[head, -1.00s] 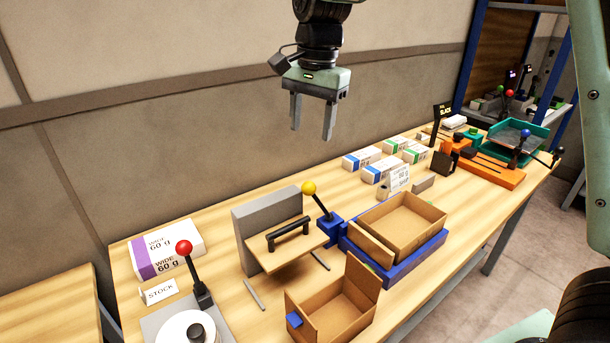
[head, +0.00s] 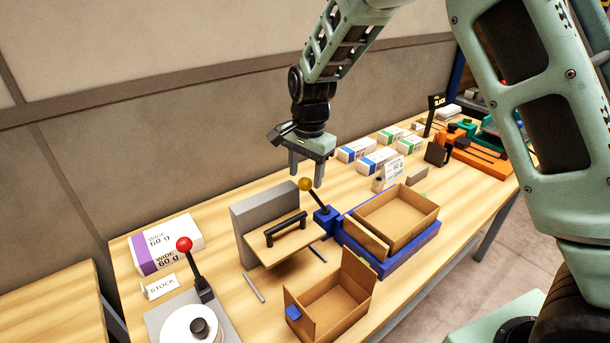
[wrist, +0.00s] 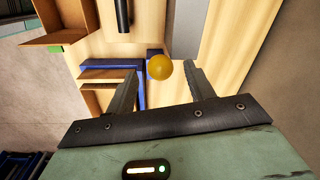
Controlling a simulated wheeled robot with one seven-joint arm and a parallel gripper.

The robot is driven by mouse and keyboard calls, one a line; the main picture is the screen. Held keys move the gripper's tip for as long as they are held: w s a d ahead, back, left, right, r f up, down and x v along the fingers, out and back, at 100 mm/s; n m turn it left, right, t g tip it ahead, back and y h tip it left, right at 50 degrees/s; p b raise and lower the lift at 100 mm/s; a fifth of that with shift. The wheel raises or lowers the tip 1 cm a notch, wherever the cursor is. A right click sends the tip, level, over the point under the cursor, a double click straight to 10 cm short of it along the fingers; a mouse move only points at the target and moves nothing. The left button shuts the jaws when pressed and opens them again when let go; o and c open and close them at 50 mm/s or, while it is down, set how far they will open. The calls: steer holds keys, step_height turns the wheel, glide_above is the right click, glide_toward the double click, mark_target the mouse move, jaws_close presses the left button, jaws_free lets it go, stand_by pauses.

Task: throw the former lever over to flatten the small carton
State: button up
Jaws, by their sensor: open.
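The former lever, with a yellow knob (head: 306,184) on a dark rod, leans up and left from its blue base (head: 328,220). The base stands beside the blue former frame (head: 392,264). An open brown carton (head: 420,208) sits in that frame. A second open carton (head: 319,316) with a blue tab stands in front; I cannot tell for sure which is the small one. My gripper (head: 305,174) is open and empty, pointing down just above the knob. In the wrist view the knob (wrist: 159,67) shows between the two fingers, with no clear contact.
A grey upright block and wooden board with a black handle (head: 286,229) stand left of the lever. A red-knobbed lever (head: 185,245) and the purple-banded WIDE pack (head: 166,244) are further left.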

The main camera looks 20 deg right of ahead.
steer(key=shift+f, duration=1.2)
jaws_close()
steer(key=shift+w+d+r+y, duration=0.25)
steer(key=shift+d+y, duration=0.15)
steer(key=shift+d, duration=0.15)
steer(key=w+d+f+g+y, duration=0.1)
steer(key=w+d+g+y, duration=0.1)
steer(key=d+y, duration=0.3)
steer(key=w+d+f+g+y, duration=0.1)
steer(key=w+d+y, duration=0.2)
steer(key=d+y, duration=0.3)
steer(key=shift+d+g+b, duration=0.4)
steer(key=shift+d, duration=1.8)
jaws_free()
